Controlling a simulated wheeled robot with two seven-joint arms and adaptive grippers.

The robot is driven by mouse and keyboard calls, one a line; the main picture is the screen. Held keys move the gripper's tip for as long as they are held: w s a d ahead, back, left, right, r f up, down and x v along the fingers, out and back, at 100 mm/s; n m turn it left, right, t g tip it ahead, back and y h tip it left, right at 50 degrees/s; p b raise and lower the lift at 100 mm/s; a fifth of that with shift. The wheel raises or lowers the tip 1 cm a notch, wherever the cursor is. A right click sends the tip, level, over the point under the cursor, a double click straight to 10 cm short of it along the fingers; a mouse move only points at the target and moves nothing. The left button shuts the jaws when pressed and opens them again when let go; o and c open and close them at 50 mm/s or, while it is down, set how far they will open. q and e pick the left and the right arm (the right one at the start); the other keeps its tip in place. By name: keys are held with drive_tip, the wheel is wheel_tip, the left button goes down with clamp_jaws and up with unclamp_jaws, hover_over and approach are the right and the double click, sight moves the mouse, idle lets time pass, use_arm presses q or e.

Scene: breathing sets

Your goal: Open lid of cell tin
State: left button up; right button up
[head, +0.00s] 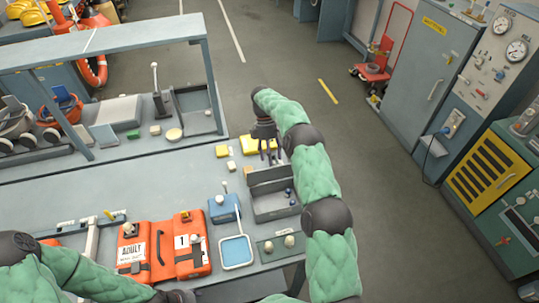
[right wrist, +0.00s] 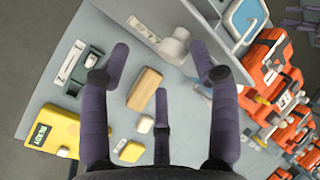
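A grey box (head: 277,207), which I take to be the cell tin, stands near the table's right edge in the head view. It holds small dark blue and pale round items. A grey panel stands raised along its far side (head: 268,173); I take it for the lid. My right gripper (head: 268,156) points down just beyond that panel. In the right wrist view its fingers (right wrist: 160,85) are spread, with nothing seen held between them. Whether a finger touches the panel is unclear.
A wooden block (right wrist: 145,88), a yellow box (right wrist: 50,135) and small blocks lie near the right gripper. Orange cases (head: 160,250), a blue box (head: 223,208) and a blue tray (head: 236,250) stand left of the tin. A shelf frame (head: 110,40) rises behind.

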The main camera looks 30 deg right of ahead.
wheel_tip(320, 180, down, 2)
drive_tip(key=shift+a+f, duration=0.15)
drive_tip(key=shift+f, duration=0.05)
drive_tip(key=shift+a+r, duration=0.1)
drive_tip(key=shift+r, duration=0.1)
drive_tip(key=shift+w+r, duration=0.1)
drive_tip(key=shift+r, duration=0.05)
idle(0.3)
wheel_tip(320, 180, up, 10)
drive_tip(key=shift+r, duration=0.2)
idle(0.5)
